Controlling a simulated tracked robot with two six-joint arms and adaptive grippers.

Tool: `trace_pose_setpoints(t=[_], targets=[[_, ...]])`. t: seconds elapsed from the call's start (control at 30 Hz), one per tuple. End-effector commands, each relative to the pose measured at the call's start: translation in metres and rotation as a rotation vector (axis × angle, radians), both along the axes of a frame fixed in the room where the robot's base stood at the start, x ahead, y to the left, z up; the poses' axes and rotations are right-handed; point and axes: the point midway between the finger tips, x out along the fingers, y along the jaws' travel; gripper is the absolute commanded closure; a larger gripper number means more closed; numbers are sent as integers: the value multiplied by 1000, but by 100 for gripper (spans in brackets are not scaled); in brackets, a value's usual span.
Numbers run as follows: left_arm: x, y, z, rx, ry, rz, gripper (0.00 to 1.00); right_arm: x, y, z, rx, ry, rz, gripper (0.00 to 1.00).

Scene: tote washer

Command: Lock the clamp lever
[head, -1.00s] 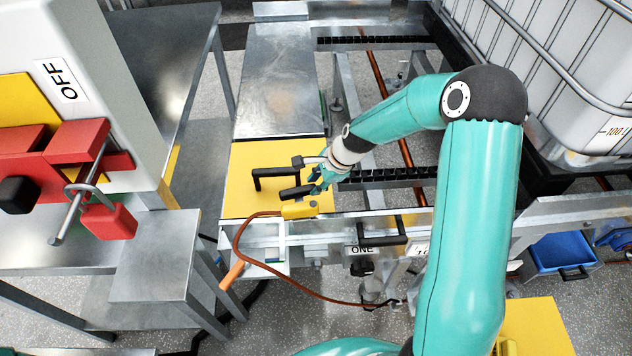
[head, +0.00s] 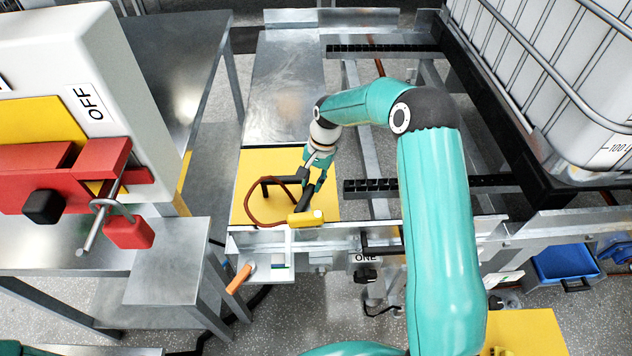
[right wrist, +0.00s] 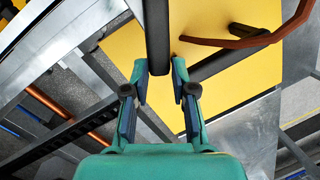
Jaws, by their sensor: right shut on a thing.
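The clamp lever (head: 305,200) is a dark bar standing steeply up beside a small yellow block (head: 306,218) at the near edge of a yellow plate (head: 245,202). My right gripper (head: 318,178) is shut on the lever. My left gripper is not in view.
A black bracket handle (head: 272,181) and a brown cable loop (head: 252,207) lie close left of the gripper. A grey switch box with red handles (head: 100,160) stands at left. A caged white tank (head: 570,70) stands at right.

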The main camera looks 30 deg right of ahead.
Motion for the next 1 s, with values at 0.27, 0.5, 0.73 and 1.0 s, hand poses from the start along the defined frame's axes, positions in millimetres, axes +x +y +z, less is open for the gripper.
trace_pose_setpoints(t=[0.27,0.5,0.73,1.0], targets=[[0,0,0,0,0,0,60,7,6,0,-40,26,166,100],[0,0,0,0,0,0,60,9,7,1,-56,36,229,100],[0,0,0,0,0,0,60,9,7,2,-57,35,232,72],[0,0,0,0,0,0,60,9,7,2,-56,34,231,50]])
